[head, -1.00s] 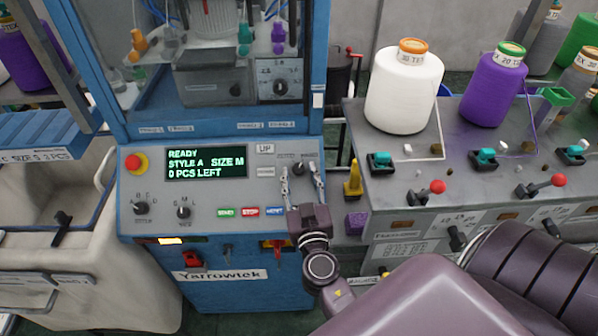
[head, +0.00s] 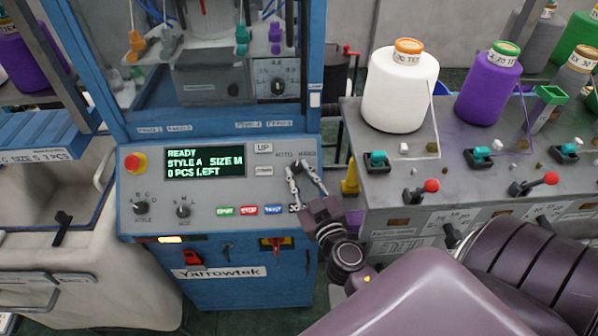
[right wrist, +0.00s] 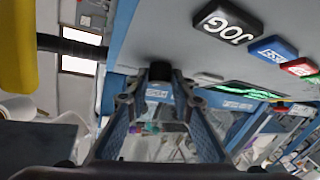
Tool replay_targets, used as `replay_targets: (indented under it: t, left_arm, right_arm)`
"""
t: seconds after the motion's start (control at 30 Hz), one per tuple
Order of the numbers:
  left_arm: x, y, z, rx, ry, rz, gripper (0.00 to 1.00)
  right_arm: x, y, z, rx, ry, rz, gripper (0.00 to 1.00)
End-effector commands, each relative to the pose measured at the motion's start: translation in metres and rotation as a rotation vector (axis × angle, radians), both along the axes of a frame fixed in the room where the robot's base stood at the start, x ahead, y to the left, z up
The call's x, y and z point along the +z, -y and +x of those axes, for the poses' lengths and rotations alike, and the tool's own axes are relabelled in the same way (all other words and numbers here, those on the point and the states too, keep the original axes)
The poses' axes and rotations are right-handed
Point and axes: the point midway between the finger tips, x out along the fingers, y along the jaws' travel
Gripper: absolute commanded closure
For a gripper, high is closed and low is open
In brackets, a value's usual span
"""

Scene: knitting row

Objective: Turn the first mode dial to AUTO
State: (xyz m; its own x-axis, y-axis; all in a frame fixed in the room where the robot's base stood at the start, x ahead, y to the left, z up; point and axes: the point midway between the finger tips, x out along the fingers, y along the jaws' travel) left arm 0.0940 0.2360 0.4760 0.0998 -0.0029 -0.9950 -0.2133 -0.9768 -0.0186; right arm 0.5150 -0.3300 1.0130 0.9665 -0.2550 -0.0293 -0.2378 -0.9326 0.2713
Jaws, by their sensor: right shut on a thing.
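The blue knitting machine's grey front panel (head: 200,190) shows in the head view. The first mode dial is at its upper right, under the labels AUTO (head: 284,155) and MANU. My right gripper (head: 302,169) is shut around it there, and its fingers mostly hide it. In the right wrist view a dark dial (right wrist: 158,74) sits between the fingertips, against the panel. I cannot read which way its pointer faces. The display (head: 205,163) reads READY, STYLE A, SIZE M, 0 PCS LEFT. My left gripper is not in view.
A red stop button (head: 135,163) and two smaller dials, the left one (head: 141,208) and the right one (head: 183,212), are on the panel. A JOG button (right wrist: 228,25) is close to my right gripper. A grey table with yarn cones (head: 400,90) stands at the right.

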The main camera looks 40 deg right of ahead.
Motion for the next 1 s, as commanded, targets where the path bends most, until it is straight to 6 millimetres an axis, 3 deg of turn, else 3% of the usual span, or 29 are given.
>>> replay_targets:
  t: [0.33, 0.37, 0.5, 1.0]
  left_arm:
    - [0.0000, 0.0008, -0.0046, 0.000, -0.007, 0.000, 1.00]
    - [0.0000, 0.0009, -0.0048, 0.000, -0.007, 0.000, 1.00]
    - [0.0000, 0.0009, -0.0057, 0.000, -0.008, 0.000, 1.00]
    - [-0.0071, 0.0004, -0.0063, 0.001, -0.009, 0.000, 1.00]
  right_arm:
    - [-0.0001, 0.0008, -0.0001, 0.009, -0.004, -0.008, 1.00]
    - [-0.0001, 0.0008, -0.0001, 0.009, -0.004, -0.008, 0.75]
    - [0.0000, 0.0007, -0.0001, 0.009, -0.004, -0.008, 0.60]
    - [-0.0029, -0.0013, 0.0008, -0.054, 0.020, 0.037, 0.60]
